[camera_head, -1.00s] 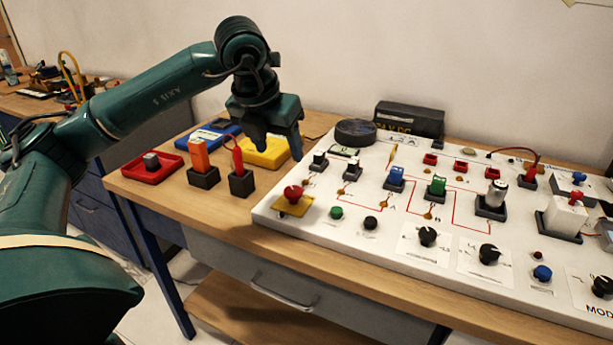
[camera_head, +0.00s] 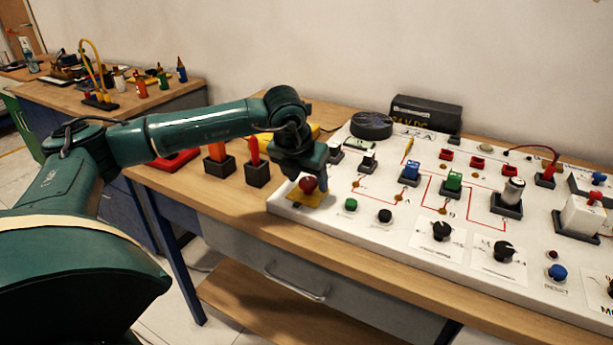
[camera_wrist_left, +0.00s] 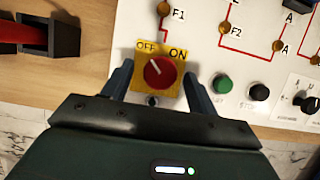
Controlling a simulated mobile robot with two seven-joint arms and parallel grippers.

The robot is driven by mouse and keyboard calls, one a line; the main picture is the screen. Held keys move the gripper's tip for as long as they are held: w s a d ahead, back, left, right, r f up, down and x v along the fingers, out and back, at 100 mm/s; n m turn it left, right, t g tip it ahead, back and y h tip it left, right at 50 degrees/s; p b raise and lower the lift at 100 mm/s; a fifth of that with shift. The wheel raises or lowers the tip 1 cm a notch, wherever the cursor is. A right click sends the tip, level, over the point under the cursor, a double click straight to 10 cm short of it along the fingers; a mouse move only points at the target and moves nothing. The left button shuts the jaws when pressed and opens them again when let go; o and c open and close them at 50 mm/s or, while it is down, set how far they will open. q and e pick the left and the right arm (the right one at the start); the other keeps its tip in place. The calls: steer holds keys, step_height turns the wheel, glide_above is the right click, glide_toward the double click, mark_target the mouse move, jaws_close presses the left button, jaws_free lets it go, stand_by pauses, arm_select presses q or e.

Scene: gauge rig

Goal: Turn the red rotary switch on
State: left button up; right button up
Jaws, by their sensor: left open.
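The red rotary switch (camera_head: 308,185) sits on a yellow plate at the near left corner of the white panel (camera_head: 335,222). In the left wrist view the red knob (camera_wrist_left: 160,73) is on its yellow plate, with OFF printed at upper left and ON at upper right. The white mark on the knob points up and left, toward OFF. My left gripper (camera_head: 305,172) is just above the switch. In the left wrist view its open fingers (camera_wrist_left: 158,80) stand on both sides of the knob, with visible gaps. My right gripper is in no view.
Green (camera_head: 350,204) and black (camera_head: 385,215) buttons are right of the switch. Small toggle blocks stand behind it. Red (camera_head: 256,165) and orange (camera_head: 218,160) pieces in black holders stand to the left. Bare wood lies in front of the panel.

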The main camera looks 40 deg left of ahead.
arm_select(q)
steer(key=c, duration=1)
